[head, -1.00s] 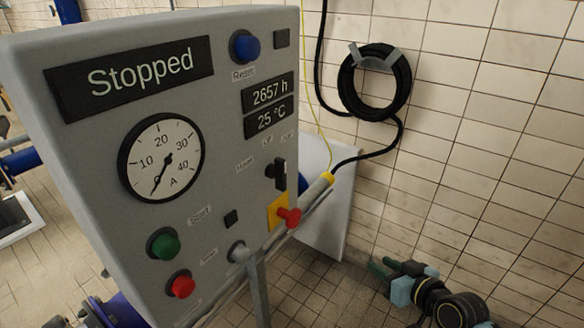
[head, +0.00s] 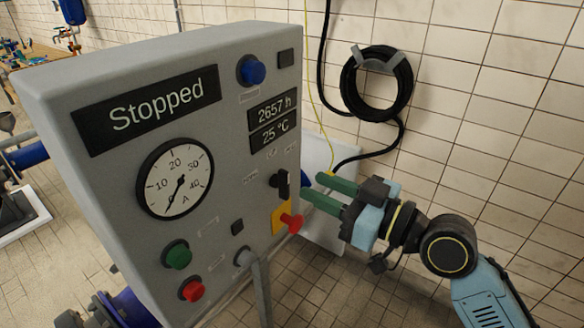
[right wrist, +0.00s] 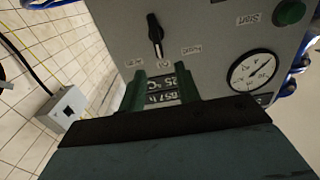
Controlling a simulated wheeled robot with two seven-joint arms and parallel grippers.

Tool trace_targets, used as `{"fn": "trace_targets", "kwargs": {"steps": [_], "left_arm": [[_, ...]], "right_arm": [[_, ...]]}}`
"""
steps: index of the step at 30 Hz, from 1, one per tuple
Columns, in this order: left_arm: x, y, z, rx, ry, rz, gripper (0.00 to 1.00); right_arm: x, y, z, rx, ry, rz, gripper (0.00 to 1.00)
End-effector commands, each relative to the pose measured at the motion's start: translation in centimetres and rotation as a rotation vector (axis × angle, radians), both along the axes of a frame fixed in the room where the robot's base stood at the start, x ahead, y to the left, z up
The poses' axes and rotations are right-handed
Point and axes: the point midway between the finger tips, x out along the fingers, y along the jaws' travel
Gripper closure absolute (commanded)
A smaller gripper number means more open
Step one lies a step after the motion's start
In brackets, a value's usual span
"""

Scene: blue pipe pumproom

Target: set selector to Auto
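The selector (head: 283,184) is a black handle on the right part of the grey panel's face, below the small displays. It also shows in the right wrist view (right wrist: 155,35), its handle roughly upright, one end toward the middle of three small labels. The label text is mostly too small to read. My right gripper (head: 311,187) has two green fingers parted with nothing between them, to the right of the selector and apart from it. In the right wrist view its fingertips (right wrist: 160,70) point toward the selector. My left gripper is not in view.
A red knob (head: 291,222) on a yellow plate sticks out just below the selector. The panel (head: 110,180) also has a "Stopped" display, gauge (head: 175,180), and green and red buttons. A cable coil (head: 377,87) hangs on the tiled wall behind.

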Motion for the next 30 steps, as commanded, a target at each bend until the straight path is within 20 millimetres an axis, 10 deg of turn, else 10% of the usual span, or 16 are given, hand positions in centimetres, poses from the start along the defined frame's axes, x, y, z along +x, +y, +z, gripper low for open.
{"fn": "trace_targets", "kwargs": {"steps": [9, 22, 30], "left_arm": [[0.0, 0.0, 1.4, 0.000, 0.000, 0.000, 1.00], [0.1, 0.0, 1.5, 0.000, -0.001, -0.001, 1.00], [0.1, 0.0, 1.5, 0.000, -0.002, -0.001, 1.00]], "right_arm": [[3.1, 4.3, 0.1, 0.002, 0.001, 0.000, 0.67], [3.7, 5.1, -0.1, -0.001, 0.001, -0.001, 0.67], [3.7, 5.1, -0.1, 0.000, 0.001, -0.001, 1.00]]}}
